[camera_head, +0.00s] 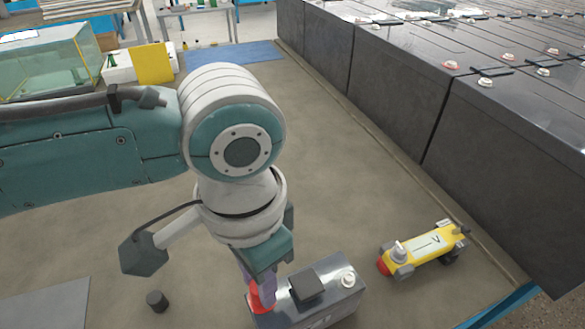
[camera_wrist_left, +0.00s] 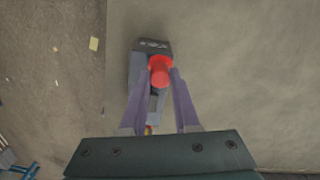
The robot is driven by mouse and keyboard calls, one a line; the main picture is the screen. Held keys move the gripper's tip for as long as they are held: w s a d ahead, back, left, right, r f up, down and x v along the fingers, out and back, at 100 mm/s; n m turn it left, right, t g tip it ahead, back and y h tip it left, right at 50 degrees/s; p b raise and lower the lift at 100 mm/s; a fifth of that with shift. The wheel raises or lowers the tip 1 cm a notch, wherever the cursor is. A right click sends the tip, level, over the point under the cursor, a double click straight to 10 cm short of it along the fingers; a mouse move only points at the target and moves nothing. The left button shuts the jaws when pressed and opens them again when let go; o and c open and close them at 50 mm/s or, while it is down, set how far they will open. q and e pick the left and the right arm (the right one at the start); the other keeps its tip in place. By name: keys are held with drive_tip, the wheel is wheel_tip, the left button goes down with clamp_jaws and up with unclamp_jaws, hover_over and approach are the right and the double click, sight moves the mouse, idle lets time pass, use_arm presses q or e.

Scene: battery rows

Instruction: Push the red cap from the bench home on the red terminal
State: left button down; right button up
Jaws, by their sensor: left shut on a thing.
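The red cap (camera_head: 262,297) is between the purple fingers of my left gripper (camera_head: 258,284), at the left end of a grey battery (camera_head: 320,308). In the left wrist view the cap (camera_wrist_left: 160,68) shows bright red between the fingertips (camera_wrist_left: 158,80), over the battery's dark body (camera_wrist_left: 148,46). The left gripper is shut on the cap. The red terminal is hidden by the cap and fingers; I cannot tell how far down the cap sits. A pale terminal (camera_head: 348,276) stands bare at the battery's right end. My right gripper is not in view.
A small black cap (camera_head: 157,301) lies on the bench (camera_head: 340,170) left of the battery. A yellow tool (camera_head: 428,248) lies to its right. Dark battery rows (camera_head: 470,130) stand along the right behind a ledge. A grey mat (camera_head: 45,305) lies front left.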

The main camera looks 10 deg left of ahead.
use_arm(q)
drive_tip(key=shift+f+b, duration=0.3)
drive_tip(key=shift+f, duration=0.2)
idle(0.7)
drive_tip(key=shift+c, duration=0.4)
unclamp_jaws()
drive_tip(key=shift+r, duration=0.1)
wheel_tip(320, 180, up, 7)
drive_tip(key=p, duration=0.8)
idle(0.4)
